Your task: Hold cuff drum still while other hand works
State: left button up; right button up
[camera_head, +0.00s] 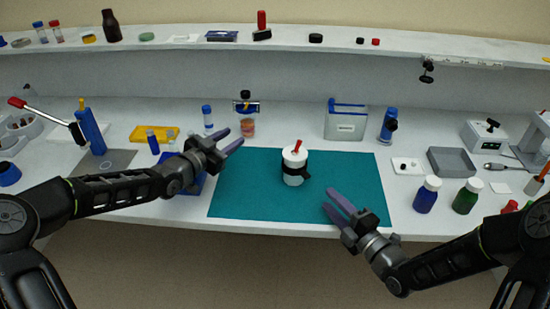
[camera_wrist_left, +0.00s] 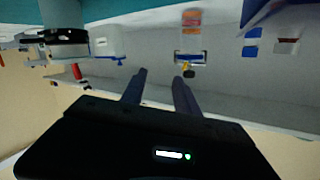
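The cuff drum (camera_head: 293,174) is a white upright cylinder with a dark band, a dark tab on its right side and a red handle on top. It stands on the teal mat (camera_head: 240,196). In the left wrist view the drum (camera_wrist_left: 62,14) appears upside down at the upper left. My left gripper (camera_head: 232,140) is open and empty, up and left of the drum and apart from it. Its two fingers (camera_wrist_left: 159,82) show a gap in the wrist view. My right gripper (camera_head: 329,199) looks open and empty, in front and to the right of the drum, not touching it.
A jar with pinkish contents (camera_head: 248,128) and a blue-capped vial (camera_head: 207,118) stand behind my left gripper. A grey bin (camera_head: 346,122) is behind the mat. Blue (camera_head: 427,196) and green (camera_head: 467,197) bottles stand right of the mat. The mat around the drum is clear.

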aim_at(298, 151)
pick_arm(q)
jog(key=s+d+m+g+h, duration=0.1)
jog(key=s+d+h, duration=0.4)
jog(key=d, duration=0.8)
jog(key=shift+s+d+f+g, duration=0.3)
jog(key=shift+s+d+f, duration=0.15)
jog(key=shift+s, duration=0.15)
jog(key=shift+x, duration=3.85)
jog(key=shift+c, duration=0.3)
grip_shut()
